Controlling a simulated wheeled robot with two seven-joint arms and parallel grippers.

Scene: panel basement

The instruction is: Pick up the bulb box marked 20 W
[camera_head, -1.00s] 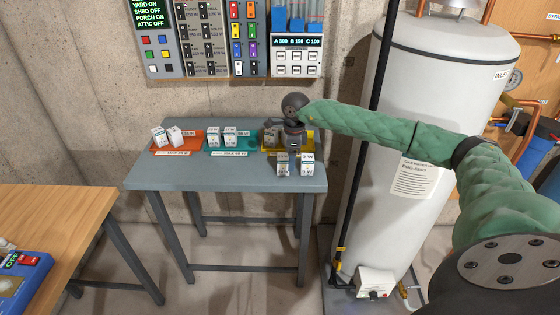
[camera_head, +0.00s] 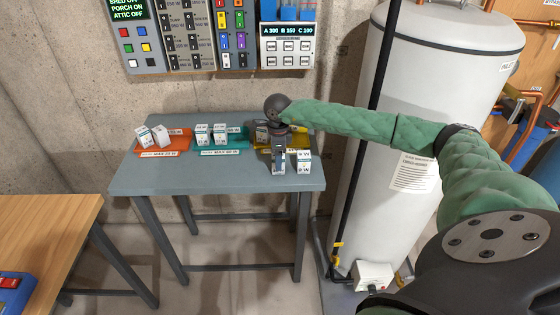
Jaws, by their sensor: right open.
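Several small white bulb boxes stand on the grey table. Two more stand at the table's front right: a left box (camera_head: 278,170) and a right box (camera_head: 304,162). The printed watts are too small to read surely, so I cannot tell which is marked 20 W. My right gripper (camera_head: 279,158) is open, pointing down at the front left box and hiding its upper part. Contact cannot be told. My left gripper is out of view.
The grey table (camera_head: 215,180) has a clear front left. A white tank (camera_head: 420,110) and a black pipe (camera_head: 373,110) stand close to its right. A panel with switches (camera_head: 200,35) hangs behind. A wooden table (camera_head: 45,230) is at the lower left.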

